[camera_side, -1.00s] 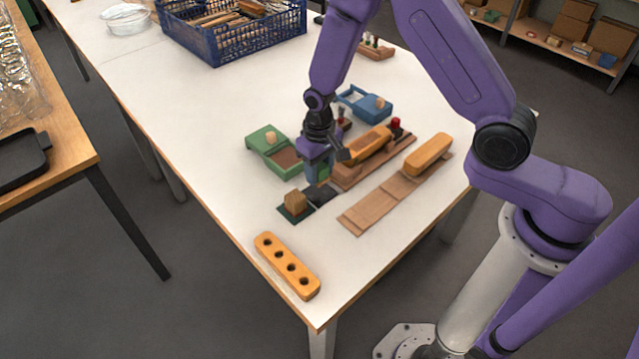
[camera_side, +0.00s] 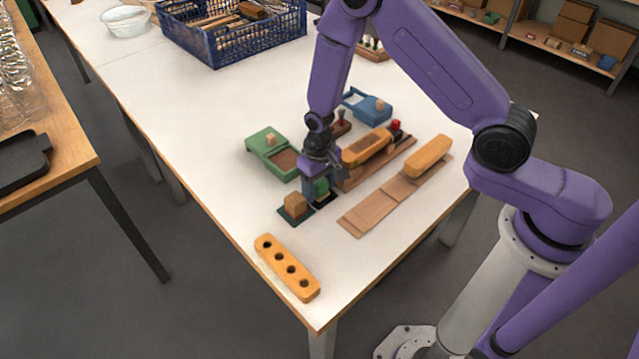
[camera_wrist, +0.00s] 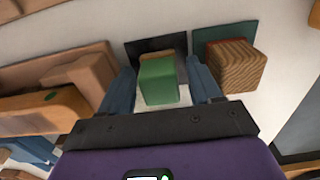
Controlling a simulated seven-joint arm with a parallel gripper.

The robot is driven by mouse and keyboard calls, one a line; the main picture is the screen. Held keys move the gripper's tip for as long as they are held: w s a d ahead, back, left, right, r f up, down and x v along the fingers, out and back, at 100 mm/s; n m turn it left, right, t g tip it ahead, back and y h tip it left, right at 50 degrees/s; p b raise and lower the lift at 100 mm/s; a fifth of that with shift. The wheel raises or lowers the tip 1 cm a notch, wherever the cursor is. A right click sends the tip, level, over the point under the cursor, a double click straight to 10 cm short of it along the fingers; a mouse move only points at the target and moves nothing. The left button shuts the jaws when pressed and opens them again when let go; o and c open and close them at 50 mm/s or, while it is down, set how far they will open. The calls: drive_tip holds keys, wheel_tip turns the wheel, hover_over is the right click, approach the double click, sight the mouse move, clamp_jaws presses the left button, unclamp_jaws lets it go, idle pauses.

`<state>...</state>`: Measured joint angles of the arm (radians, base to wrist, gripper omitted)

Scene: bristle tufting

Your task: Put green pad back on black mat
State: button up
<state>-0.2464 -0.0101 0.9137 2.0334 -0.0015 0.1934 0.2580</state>
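The green pad (camera_wrist: 158,82), a small block with a brown part along one edge, sits between my fingers in the wrist view. In the side view the pad (camera_side: 321,187) is low over the black mat (camera_side: 327,197), apparently resting on it. The mat (camera_wrist: 150,47) shows beyond the pad in the wrist view, partly hidden by it. My gripper (camera_wrist: 160,65) is open around the pad, with a narrow gap visible on each side. In the side view my gripper (camera_side: 321,180) points down over the mat.
A wooden block (camera_wrist: 235,66) sits on a dark green mat (camera_wrist: 212,35) close beside my right finger. Wooden brush bodies (camera_side: 367,147) and a brown strip (camera_side: 365,217) lie to the right. A green box (camera_side: 262,140) and an orange holed block (camera_side: 287,267) stand nearby.

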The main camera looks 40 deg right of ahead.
sight(320, 181)
drive_tip(key=shift+r, duration=0.1)
wheel_tip(320, 181, up, 12)
idle(0.9)
drive_tip(key=shift+r, duration=0.2)
drive_tip(key=s+r+n, duration=0.6)
drive_tip(key=s+r, duration=0.2)
drive_tip(key=s, duration=0.3)
drive_tip(key=s+d+r+n, duration=0.2)
drive_tip(key=s+d+n, duration=0.1)
drive_tip(key=s, duration=0.5)
drive_tip(key=s+d+r+n, duration=0.2)
drive_tip(key=s+d+n, duration=0.1)
drive_tip(key=s, duration=0.6)
drive_tip(key=shift+r+n, duration=0.3)
drive_tip(key=shift+d, duration=0.1)
